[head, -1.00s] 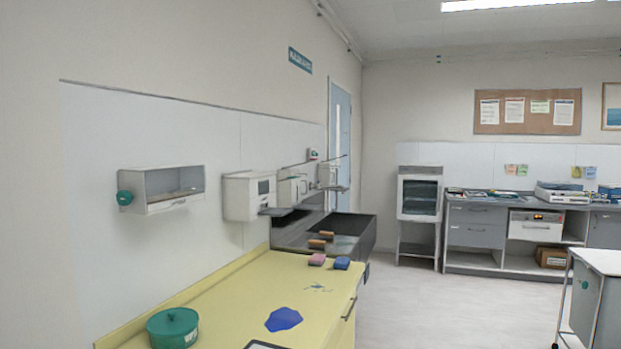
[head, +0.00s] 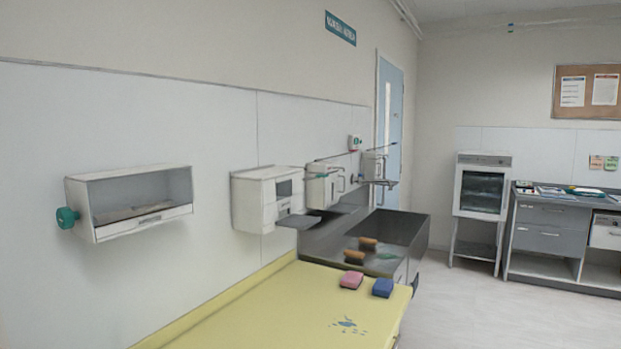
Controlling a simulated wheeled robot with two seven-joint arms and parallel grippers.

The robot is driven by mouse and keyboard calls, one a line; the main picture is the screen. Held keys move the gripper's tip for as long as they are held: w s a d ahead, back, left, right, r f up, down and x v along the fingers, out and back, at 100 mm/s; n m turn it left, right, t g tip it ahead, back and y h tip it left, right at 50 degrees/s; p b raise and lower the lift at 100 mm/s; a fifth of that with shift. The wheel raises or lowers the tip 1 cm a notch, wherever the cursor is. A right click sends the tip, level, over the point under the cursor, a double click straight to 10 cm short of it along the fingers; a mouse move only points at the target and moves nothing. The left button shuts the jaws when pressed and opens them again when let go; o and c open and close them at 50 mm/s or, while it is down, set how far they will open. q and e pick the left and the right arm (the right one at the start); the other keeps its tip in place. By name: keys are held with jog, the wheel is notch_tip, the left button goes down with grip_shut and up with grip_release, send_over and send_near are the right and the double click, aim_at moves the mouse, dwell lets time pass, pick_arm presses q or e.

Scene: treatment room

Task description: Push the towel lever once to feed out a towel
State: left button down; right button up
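A white wall-mounted dispenser (head: 258,203) with a dark window hangs above the far part of the yellow counter. A flat dark grey plate (head: 299,221) sticks out from its lower right side; I cannot tell whether this is the towel lever. No towel is clearly visible hanging from it. Two smaller white dispensers, a nearer one (head: 318,188) and a farther one (head: 373,166), with thin bent arms, hang beyond it above the sink. An open white wall box (head: 130,170) with a teal knob (head: 67,217) is at the left. Neither of my grippers is in view.
The yellow counter (head: 255,315) runs along the wall below, mostly clear. A pink sponge (head: 351,280) and a blue sponge (head: 383,288) lie at its far end by the dark sink (head: 400,232). Open floor (head: 480,310) lies to the right.

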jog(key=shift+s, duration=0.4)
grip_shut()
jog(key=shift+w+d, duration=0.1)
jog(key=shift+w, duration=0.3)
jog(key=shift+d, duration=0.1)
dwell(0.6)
